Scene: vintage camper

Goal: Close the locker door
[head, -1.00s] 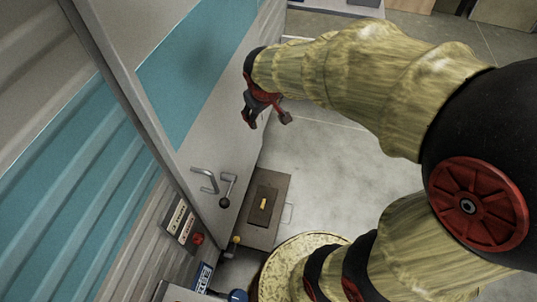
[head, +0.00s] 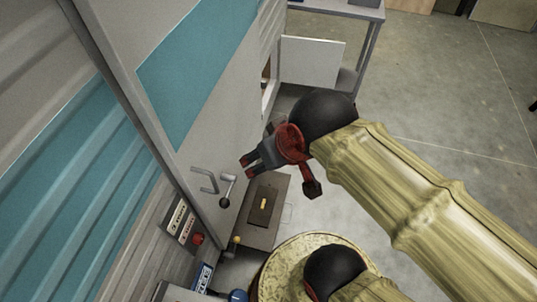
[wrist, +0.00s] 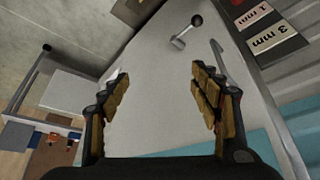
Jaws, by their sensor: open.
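A white flat door (head: 312,62), which looks like the locker door, stands swung open at the upper middle of the head view. It sticks out from a dark opening (head: 267,80) in the camper's side. It seems to show at the left of the wrist view (wrist: 75,92) too. My gripper (head: 248,167) is open and empty, in front of the larger grey and teal door panel, nearer to me than the white door and apart from it. In the wrist view its two fingers (wrist: 157,95) are spread with the grey panel beyond them.
The grey panel carries a bent handle (head: 205,180) and a crank lever (head: 228,190). A brown box-like step (head: 262,225) and a round yellowish top (head: 290,265) stand below. A grey table (head: 345,8) stands behind the white door. The floor at right is clear.

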